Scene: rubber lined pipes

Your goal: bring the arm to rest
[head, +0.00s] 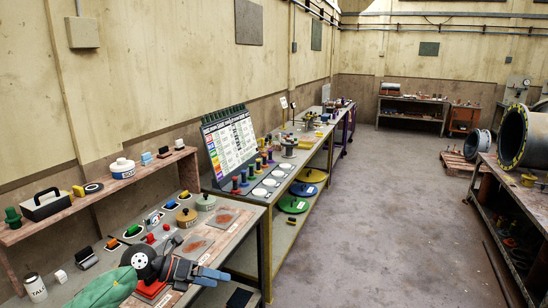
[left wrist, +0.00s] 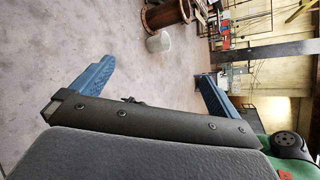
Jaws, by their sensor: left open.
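My left arm comes in from the bottom left of the head view, with a green link and a dark wrist. My left gripper (head: 216,276) has blue fingers and is above the front end of the near workbench (head: 228,238). In the left wrist view its two blue fingers (left wrist: 152,82) are spread wide apart with nothing between them. Bare floor shows beyond them. A red block (head: 152,290) lies under the wrist, partly hidden by it. My right gripper is in neither view.
A wooden shelf (head: 122,184) runs along the wall above the bench, holding a white pot (head: 122,169) and a black caddy (head: 46,205). A white bottle (head: 35,287) stands near the arm. A large black pipe (head: 516,137) lies at right. The floor aisle (head: 370,210) is clear.

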